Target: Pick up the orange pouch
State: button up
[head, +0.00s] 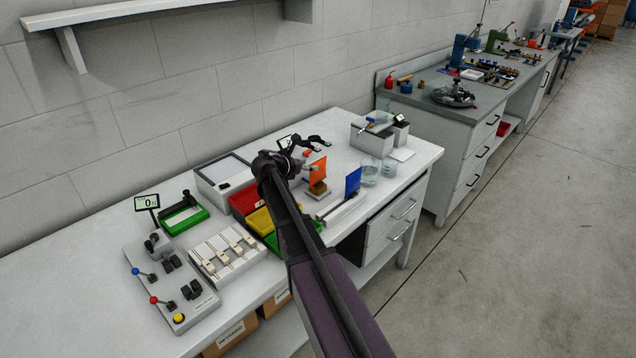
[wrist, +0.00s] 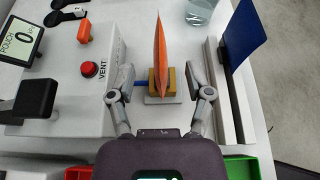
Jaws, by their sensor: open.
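The orange pouch (head: 317,172) stands upright on the bench, its broad face showing in the head view. In the wrist view the pouch (wrist: 160,52) is seen nearly edge-on, in a small tan block holder (wrist: 171,80). My gripper (wrist: 160,80) is open, with one finger to each side of the pouch's lower part and gaps visible on both sides. Nothing is held. In the head view my gripper (head: 298,163) is just left of the pouch and partly hidden by my arm.
A blue upright panel (head: 353,182) on a metal rail stands right of the pouch. A grey machine box with a red VENT button (wrist: 89,69) is on the left. Glass beakers (head: 370,175) stand behind. Red, yellow and green bins (head: 244,200) sit nearer, beside my arm.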

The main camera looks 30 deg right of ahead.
aim_at(315, 163)
jog(key=shift+r+b+x, duration=0.2)
jog(key=shift+b+x, duration=0.55)
jog(key=shift+x, duration=1.9)
jog(key=shift+r, duration=0.1)
grip_shut()
